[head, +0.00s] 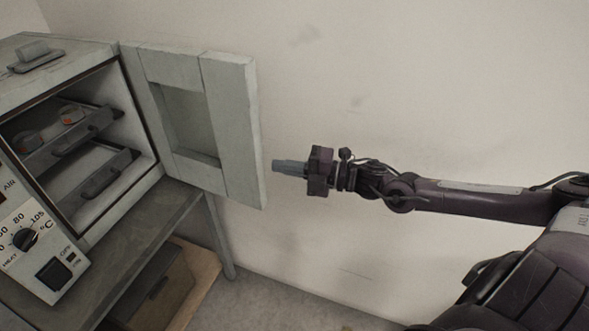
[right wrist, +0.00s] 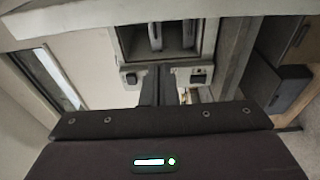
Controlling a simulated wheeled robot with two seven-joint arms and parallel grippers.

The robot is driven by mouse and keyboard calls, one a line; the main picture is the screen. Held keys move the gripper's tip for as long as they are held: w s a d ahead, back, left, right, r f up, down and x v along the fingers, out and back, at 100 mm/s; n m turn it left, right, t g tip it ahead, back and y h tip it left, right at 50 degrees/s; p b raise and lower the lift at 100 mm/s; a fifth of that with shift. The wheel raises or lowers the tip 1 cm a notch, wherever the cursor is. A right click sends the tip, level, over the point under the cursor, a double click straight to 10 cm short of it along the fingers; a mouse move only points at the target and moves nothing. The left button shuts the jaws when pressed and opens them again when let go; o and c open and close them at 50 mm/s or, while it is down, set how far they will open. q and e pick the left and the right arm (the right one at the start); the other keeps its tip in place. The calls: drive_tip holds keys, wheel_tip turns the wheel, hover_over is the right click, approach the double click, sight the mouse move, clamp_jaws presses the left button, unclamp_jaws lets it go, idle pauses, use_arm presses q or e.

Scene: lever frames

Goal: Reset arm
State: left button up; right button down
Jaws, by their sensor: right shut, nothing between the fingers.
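My right gripper (head: 288,167) is shut and empty. It is held out in the air on my right arm, its fingertips pointing left, close to the open door's outer edge in the head view; I cannot tell whether they touch. In the right wrist view its fingers (right wrist: 156,88) are together, pointing toward the oven. The grey oven (head: 45,150) stands at the left with its door (head: 232,130) swung wide open. Its racks (head: 95,180) are inside, the upper one bearing small reddish items (head: 70,116). My left gripper is not in view.
The oven stands on a grey table (head: 165,220). Below it a dark box (head: 160,290) sits on a brown board. A control panel with a temperature dial (head: 25,239) is on the oven's front. A bare wall (head: 420,80) is behind my right arm. Grey floor shows at the bottom.

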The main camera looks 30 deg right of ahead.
drive_tip(key=shift+s+d, duration=0.3)
drive_tip(key=shift+d, duration=0.2)
drive_tip(key=shift+s+d, duration=0.25)
drive_tip(key=shift+d, duration=0.2)
